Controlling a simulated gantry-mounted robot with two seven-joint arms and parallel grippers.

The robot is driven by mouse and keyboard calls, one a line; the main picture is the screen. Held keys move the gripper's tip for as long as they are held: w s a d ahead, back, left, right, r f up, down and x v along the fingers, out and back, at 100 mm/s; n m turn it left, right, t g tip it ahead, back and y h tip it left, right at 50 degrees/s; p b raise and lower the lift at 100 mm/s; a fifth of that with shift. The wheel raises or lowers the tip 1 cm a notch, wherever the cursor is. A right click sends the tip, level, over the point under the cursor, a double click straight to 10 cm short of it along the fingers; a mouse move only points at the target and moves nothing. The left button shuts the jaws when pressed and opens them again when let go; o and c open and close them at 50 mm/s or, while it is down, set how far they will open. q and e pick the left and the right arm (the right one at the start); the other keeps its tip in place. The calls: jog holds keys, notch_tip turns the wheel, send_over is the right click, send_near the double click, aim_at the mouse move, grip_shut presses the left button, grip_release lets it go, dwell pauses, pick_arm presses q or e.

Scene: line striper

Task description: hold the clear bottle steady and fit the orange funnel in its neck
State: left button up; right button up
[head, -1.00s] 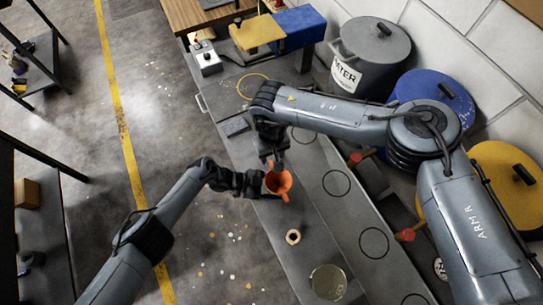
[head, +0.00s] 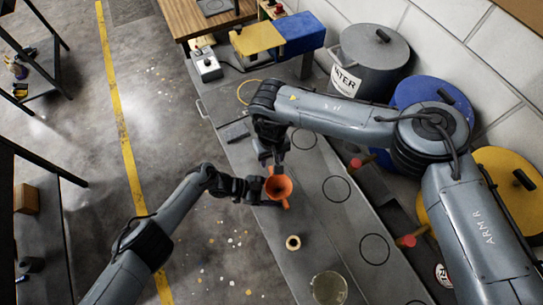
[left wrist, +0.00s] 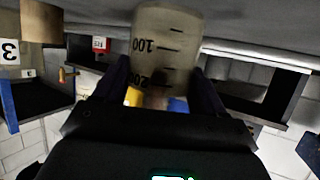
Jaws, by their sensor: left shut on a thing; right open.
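The orange funnel (head: 279,188) shows its round mouth up in the head view, at the tip of my left gripper (head: 268,198). The funnel hides what is beneath it, so I cannot tell how deep its spout sits in the bottle's neck. My left gripper is shut on the clear bottle (left wrist: 165,40), which shows measuring marks between the fingers in the left wrist view. That view is upside down. My right gripper (head: 272,160) is open just beyond the funnel's far rim, its fingers pointing down; a small gap or light contact cannot be told apart.
A grey water bin (head: 362,65), a blue bin and a yellow bin stand along the wall.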

pick_arm(q)
jog(key=o, duration=1.1)
